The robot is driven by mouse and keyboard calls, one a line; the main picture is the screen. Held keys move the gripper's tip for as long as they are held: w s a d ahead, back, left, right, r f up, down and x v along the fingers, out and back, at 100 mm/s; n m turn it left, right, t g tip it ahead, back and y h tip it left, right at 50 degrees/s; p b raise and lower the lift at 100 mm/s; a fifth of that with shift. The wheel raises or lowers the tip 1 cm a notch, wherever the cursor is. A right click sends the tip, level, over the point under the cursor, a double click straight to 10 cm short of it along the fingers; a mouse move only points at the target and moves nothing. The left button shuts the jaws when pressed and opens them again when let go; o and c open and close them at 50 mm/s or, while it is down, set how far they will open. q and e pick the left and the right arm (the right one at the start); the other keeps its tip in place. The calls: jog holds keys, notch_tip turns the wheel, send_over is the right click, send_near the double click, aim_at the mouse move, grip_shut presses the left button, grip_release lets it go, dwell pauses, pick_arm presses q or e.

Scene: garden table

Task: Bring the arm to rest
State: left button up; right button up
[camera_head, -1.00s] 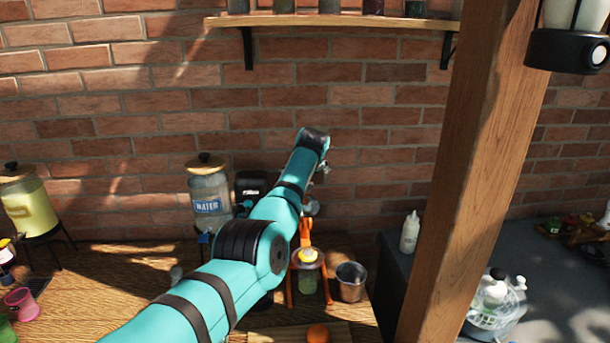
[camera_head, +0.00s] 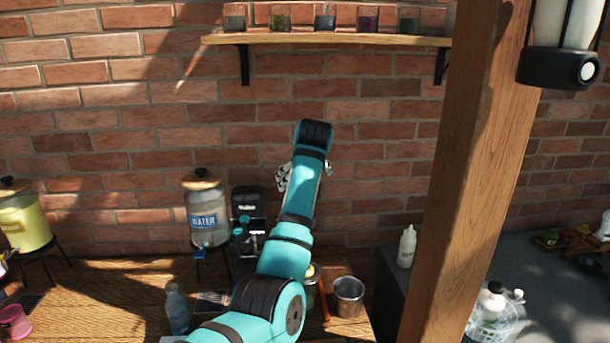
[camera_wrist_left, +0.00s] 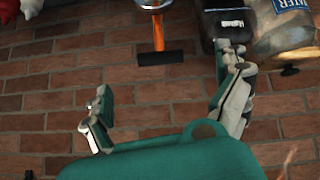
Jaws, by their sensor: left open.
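My left arm (camera_head: 290,255), teal with black bands, rises from the bottom of the head view in front of the brick wall. My left gripper shows at its upper end, partly hidden behind the wrist; one grey finger (camera_head: 284,177) sticks out to the left. In the left wrist view my left gripper (camera_wrist_left: 165,85) has its two fingers wide apart with nothing between them, only brick wall behind. It is raised above the table and touches nothing that I can see. My right gripper is in no view.
A water dispenser (camera_head: 207,215) and a black machine (camera_head: 248,212) stand behind the arm. A metal cup (camera_head: 348,296) is to its right, a clear bottle (camera_head: 177,308) to its left. A wooden shelf (camera_head: 330,41) with jars hangs above; a wooden post (camera_head: 465,180) stands right.

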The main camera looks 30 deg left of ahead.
pick_arm(q)
jog(key=shift+v, duration=0.8)
